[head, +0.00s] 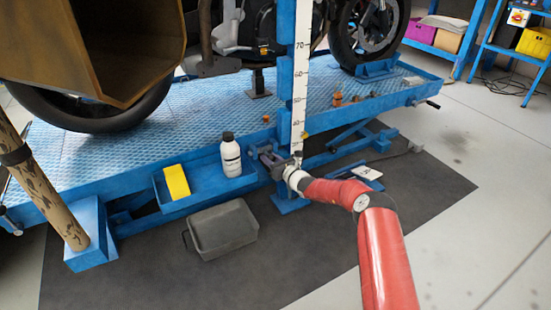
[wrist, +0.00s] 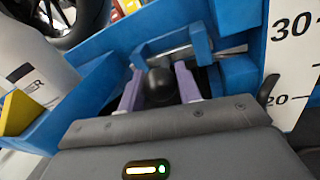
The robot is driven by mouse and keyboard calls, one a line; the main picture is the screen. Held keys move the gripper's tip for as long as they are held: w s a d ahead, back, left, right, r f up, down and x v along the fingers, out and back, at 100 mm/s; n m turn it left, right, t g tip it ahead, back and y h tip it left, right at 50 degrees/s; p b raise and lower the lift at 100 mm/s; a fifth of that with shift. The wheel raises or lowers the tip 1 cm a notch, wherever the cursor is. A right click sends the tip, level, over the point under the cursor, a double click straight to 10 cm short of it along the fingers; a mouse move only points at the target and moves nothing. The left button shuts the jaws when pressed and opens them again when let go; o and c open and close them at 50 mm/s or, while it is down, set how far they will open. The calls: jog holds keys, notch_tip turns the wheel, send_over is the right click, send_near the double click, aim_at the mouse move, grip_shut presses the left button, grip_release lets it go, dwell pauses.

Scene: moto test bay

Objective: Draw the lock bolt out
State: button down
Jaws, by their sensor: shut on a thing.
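The lock bolt shows in the wrist view as a round black knob (wrist: 160,88), with a bare metal bar (wrist: 165,58) behind it among blue brackets. My gripper (wrist: 158,80) has its two pale purple fingers on either side of the knob and is shut on it. In the head view my gripper (head: 271,159) is at the blue post beside the lift's near edge, below the white scale. The knob cannot be made out there. How far the bolt sits in its bracket cannot be told.
A blue side tray (head: 205,193) holds a white bottle (head: 230,154) and a yellow block (head: 177,182), left of my gripper. A grey bin (head: 222,229) stands on the dark mat below. The scale post (head: 300,80) rises close by. A motorcycle stands on the blue lift.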

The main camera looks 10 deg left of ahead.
jog(key=shift+s+a, duration=0.35)
jog(key=shift+a, duration=0.15)
jog(key=c, duration=1)
grip_release()
jog(key=shift+a, duration=0.15)
jog(key=shift+d, duration=0.2)
jog(key=shift+s+d, duration=0.2)
jog(key=shift+p+v, duration=0.75)
jog(key=shift+v, duration=2.8)
